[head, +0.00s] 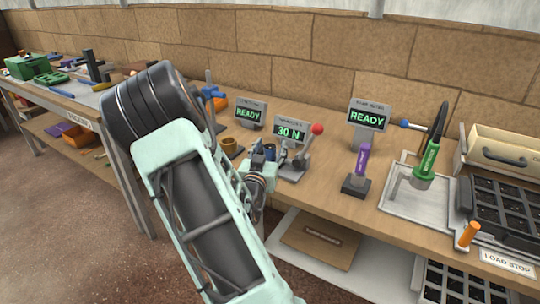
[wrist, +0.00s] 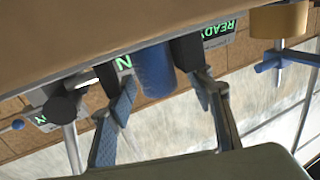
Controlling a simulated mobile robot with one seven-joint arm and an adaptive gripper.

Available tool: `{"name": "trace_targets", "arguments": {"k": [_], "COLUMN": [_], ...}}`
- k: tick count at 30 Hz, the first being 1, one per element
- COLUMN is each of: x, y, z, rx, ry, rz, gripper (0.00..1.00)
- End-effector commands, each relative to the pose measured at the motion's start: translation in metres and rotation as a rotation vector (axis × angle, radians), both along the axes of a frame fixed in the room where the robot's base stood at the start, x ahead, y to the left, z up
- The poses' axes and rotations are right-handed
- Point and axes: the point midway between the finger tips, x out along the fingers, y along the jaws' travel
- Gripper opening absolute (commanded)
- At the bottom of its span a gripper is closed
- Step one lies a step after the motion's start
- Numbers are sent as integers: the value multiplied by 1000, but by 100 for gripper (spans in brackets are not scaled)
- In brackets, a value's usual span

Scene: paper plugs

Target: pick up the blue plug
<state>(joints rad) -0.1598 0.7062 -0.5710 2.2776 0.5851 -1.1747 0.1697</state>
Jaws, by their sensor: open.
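The blue plug (wrist: 153,72) is a dark blue cylinder with a textured surface. In the wrist view it shows in the gap between the fingers of my gripper (wrist: 160,92), beyond the pads, with clear space on both sides. In the head view a small dark blue cylinder (head: 270,151), likely the same plug, stands by the 30 N display. My gripper (head: 259,168) is beside it there, partly hidden behind my own arm. The gripper is open and holds nothing. The lower end of the plug is hard to make out.
The 30 N display (head: 290,132) and a red-knobbed lever (head: 317,129) stand close by the gripper. A brown cup (head: 230,147) is to its left. To the right are a purple-handled tool (head: 363,160) on a dark base and a green-handled tool (head: 428,158) over a metal tray.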

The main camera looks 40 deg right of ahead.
Motion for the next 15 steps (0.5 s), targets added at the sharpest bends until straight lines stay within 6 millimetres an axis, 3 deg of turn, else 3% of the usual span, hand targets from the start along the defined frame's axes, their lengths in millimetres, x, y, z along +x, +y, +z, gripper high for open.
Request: {"name": "trace_targets", "arguments": {"k": [7, 15], "x": [1, 1], "y": [-1, -1], "z": [0, 0], "rx": [0, 0], "ry": [0, 0], "rz": [0, 0], "gripper": [47, 17]}}
